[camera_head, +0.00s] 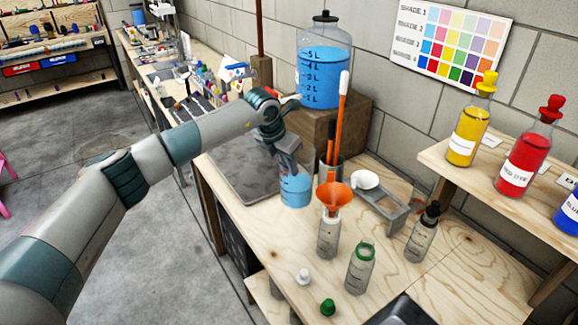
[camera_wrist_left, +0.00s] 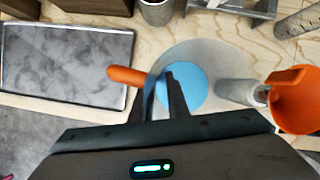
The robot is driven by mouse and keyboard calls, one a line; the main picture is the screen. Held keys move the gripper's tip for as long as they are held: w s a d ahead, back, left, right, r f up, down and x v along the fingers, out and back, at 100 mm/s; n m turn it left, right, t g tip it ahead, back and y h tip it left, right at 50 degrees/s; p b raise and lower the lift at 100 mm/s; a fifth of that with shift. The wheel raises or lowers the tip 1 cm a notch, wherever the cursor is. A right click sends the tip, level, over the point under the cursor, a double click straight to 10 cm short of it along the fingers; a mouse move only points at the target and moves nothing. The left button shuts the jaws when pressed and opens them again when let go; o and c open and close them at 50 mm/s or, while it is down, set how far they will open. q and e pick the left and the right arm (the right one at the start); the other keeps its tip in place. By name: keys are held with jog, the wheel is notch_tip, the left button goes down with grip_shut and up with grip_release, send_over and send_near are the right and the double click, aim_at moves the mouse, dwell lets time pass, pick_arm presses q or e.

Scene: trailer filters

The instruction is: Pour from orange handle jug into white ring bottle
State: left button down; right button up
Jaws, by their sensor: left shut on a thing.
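The jug (camera_head: 296,190) is clear and holds blue liquid. It looks about upright, left of the bottles; whether its base touches the bench I cannot tell. Its orange handle (camera_wrist_left: 125,76) shows in the left wrist view. My left gripper (camera_head: 289,158) is shut on the jug near its rim, with its fingers (camera_wrist_left: 158,98) reaching down at the wall. The white ring bottle (camera_head: 328,238) stands upright right of the jug, with an orange funnel (camera_head: 337,198) in its mouth. In the left wrist view, the funnel (camera_wrist_left: 294,98) is at the right. My right gripper is out of view.
A green ring bottle (camera_head: 359,268), a black-topped bottle (camera_head: 422,235), a white cap (camera_head: 303,276) and a green cap (camera_head: 328,307) are nearby. A dark mat (camera_wrist_left: 65,60) lies left of the jug.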

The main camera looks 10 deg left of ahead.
aim_at(286, 175)
pick_arm(q)
jog(key=shift+r, duration=0.1)
jog(key=s+m, duration=0.2)
jog(key=s+m+g+h, duration=0.1)
jog(key=m, duration=0.1)
jog(key=shift+s+d+r, duration=0.2)
jog(key=shift+d+r, duration=0.05)
jog(key=shift+d, duration=0.1)
jog(key=s+m+g, duration=0.1)
jog(key=s+m, duration=0.2)
jog(key=shift+d+h, duration=0.15)
jog(key=shift+h, duration=0.25)
jog(key=s+a+m+g+y, duration=0.2)
jog(key=s+m+g, duration=0.1)
jog(key=s+m, duration=0.8)
jog(key=s+a+m+g+y, duration=0.2)
jog(key=s+a+m+g, duration=0.1)
jog(key=s+m, duration=0.9)
jog(key=shift+s+a+r, duration=0.35)
jog(key=shift+s+r, duration=0.05)
jog(key=shift+s, duration=1.7)
jog(key=shift+s, duration=0.1)
